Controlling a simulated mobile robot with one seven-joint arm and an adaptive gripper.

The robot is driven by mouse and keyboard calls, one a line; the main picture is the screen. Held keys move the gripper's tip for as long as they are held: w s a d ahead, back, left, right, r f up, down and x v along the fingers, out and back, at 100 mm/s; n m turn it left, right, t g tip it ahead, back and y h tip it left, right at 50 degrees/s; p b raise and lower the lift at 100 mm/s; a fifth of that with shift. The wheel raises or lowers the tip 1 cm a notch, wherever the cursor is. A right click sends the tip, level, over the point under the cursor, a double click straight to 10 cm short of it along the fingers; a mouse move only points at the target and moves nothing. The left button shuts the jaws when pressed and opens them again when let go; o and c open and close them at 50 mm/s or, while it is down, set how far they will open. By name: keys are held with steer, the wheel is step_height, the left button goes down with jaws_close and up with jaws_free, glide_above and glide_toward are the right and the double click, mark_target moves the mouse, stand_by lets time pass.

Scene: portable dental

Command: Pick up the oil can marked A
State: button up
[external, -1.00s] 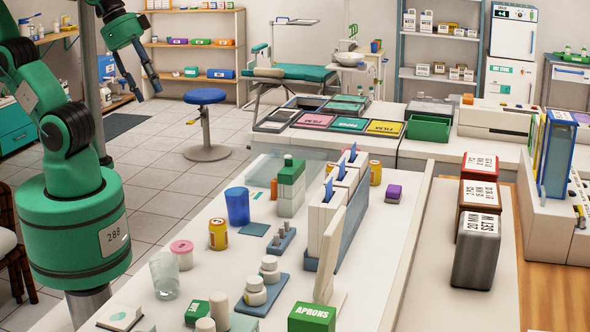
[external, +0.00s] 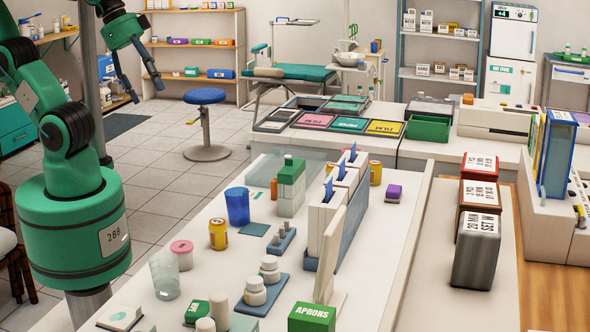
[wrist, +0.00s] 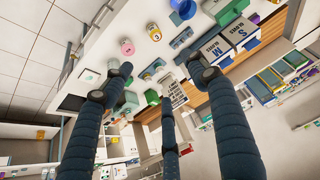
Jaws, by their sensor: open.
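I cannot make out any can marked A. A small yellow can (external: 218,234) stands upright on the white counter, right of a pink-lidded jar (external: 182,254); a yellow can also shows in the wrist view (wrist: 154,32), its mark too small to read surely. Another yellow can (external: 375,172) stands farther back, behind the upright holder. My gripper (external: 143,88) hangs at the upper left of the external view, well apart from the cans. Its dark fingers are spread and empty; in the wrist view my gripper (wrist: 163,82) shows three fingers with nothing between them.
The white counter (external: 190,300) is crowded. A blue cup (external: 237,206), a clear glass (external: 164,276), white jars (external: 269,269), an upright holder (external: 325,225) and a green APRONS box (external: 312,317) stand on it. A blue stool (external: 205,97) stands on the open floor.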

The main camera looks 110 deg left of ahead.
steer(key=w+a+r+p, duration=0.1)
steer(key=w+a+r, duration=0.15)
steer(key=w, duration=0.45)
steer(key=w+a+r+p, duration=0.1)
steer(key=w+a, duration=0.2)
steer(key=w, duration=0.5)
steer(key=n+g+y+p, duration=0.1)
steer(key=n+p, duration=0.2)
steer(key=p, duration=0.2)
glide_above(375, 163)
steer(key=s+d, duration=0.1)
steer(key=s, duration=0.4)
step_height(375, 163, down, 25)
steer(key=shift+d, duration=0.1)
steer(key=shift+b+x, duration=0.9)
steer(key=shift+x, duration=3.35)
